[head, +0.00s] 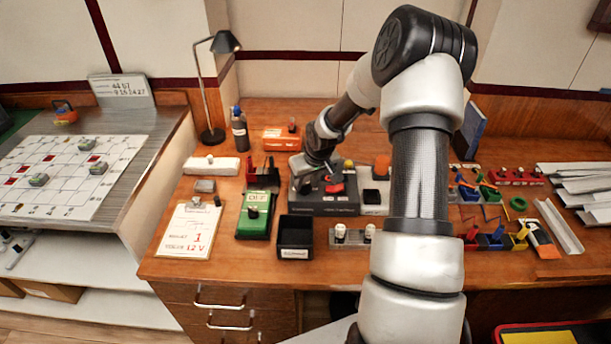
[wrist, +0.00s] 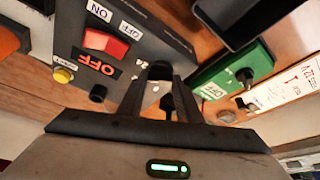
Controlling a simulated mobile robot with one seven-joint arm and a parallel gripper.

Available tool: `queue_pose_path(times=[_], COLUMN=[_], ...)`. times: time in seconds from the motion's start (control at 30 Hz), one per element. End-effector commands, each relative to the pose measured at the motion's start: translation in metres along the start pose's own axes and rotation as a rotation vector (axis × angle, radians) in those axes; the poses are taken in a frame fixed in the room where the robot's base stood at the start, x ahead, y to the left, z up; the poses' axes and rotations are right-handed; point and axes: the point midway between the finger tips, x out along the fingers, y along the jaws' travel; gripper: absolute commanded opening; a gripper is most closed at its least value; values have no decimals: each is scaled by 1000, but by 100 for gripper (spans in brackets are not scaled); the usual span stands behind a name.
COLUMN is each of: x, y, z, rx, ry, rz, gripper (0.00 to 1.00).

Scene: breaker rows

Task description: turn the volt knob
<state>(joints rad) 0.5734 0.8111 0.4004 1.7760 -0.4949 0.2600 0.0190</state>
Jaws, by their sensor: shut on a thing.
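The dark supply box (head: 333,208) stands mid-bench with a red rocker switch (head: 335,188) on top. In the wrist view the box (wrist: 150,38) shows the red switch (wrist: 104,43) with ON and OFF labels. The volt knob (wrist: 160,70) is a dark knob at the box's end, with part of a "24" mark beside it. My gripper (wrist: 158,78) is shut on the knob, one finger on each side. The fingers hide much of the knob, and I cannot tell which mark it points to. In the head view my gripper (head: 303,184) is over the box's left end.
A green meter (head: 254,214) and a clipboard (head: 189,230) reading 1 and 12 V lie left of the box. A black bin (head: 295,236) is in front. An orange device (head: 281,139) and a bottle (head: 240,130) stand behind. Bare wood lies along the bench's front edge.

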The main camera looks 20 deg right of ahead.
Motion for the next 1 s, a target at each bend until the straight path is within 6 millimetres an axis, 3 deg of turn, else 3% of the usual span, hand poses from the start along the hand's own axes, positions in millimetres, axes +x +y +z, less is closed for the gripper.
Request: queue_pose_path(times=[0.5, 1.0], x=[-1, 1], y=[5, 6], z=[-1, -2], rx=[-401, -584], ry=[1, 0], rz=[-170, -242], gripper=[9, 9])
